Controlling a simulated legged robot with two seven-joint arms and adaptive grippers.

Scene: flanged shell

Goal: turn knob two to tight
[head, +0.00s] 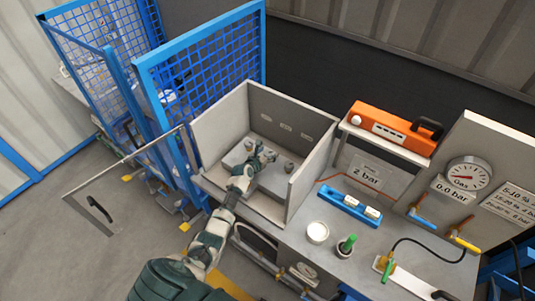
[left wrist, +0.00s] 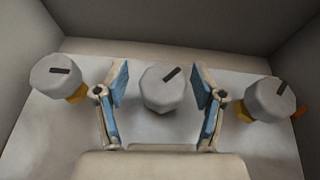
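Three grey knobs stand in a row on a light plate (left wrist: 75,125) inside an open-fronted grey box (head: 312,165). In the left wrist view they are the left knob (left wrist: 57,78), middle knob (left wrist: 162,90) and right knob (left wrist: 270,99). The left knob's dark mark lies nearly level; the other two marks slant up to the right. My left gripper (head: 257,160) is open, its blue-padded fingers (left wrist: 160,92) either side of the middle knob, with visible gaps. The right knob also shows in the head view (head: 289,167). My right gripper is out of view.
The box walls stand close around the knobs. Right of the box are a blue level (head: 348,205), a white round pot (head: 317,232), a green-topped item (head: 347,245), an orange case (head: 390,128) and a gas gauge (head: 467,176). A blue mesh fence (head: 205,80) stands left.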

